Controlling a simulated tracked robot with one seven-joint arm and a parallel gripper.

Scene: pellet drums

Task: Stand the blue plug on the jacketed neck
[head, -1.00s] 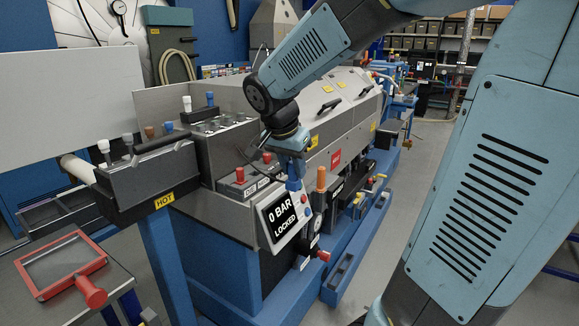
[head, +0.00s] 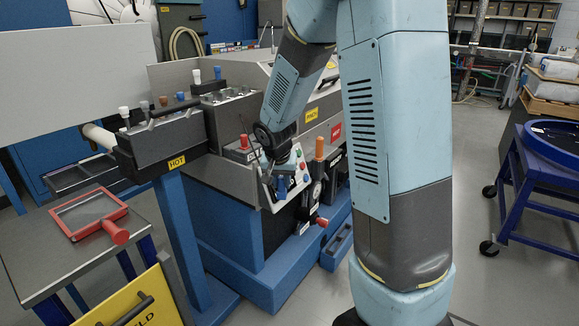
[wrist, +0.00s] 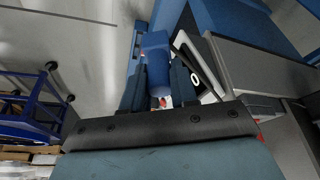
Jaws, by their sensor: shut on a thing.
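The blue plug (wrist: 156,62) is a short blue cylinder with a rounded end, between the two dark fingers of my gripper (wrist: 158,78) in the wrist view. My gripper is shut on it. In the head view my gripper (head: 281,182) is small and points down, with the blue plug (head: 282,187) in front of the tilted white panel (head: 267,190). The plug appears off any surface, but its distance from the panel is unclear. I cannot tell which part is the jacketed neck.
A grey box labelled HOT (head: 165,142) carries white, brown and blue knobs. An orange-topped post (head: 319,146) stands right of my gripper. A red-framed tray (head: 88,213) lies at left. A blue cart (head: 515,175) stands at right. Floor between the machine and cart is partly hidden by my arm.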

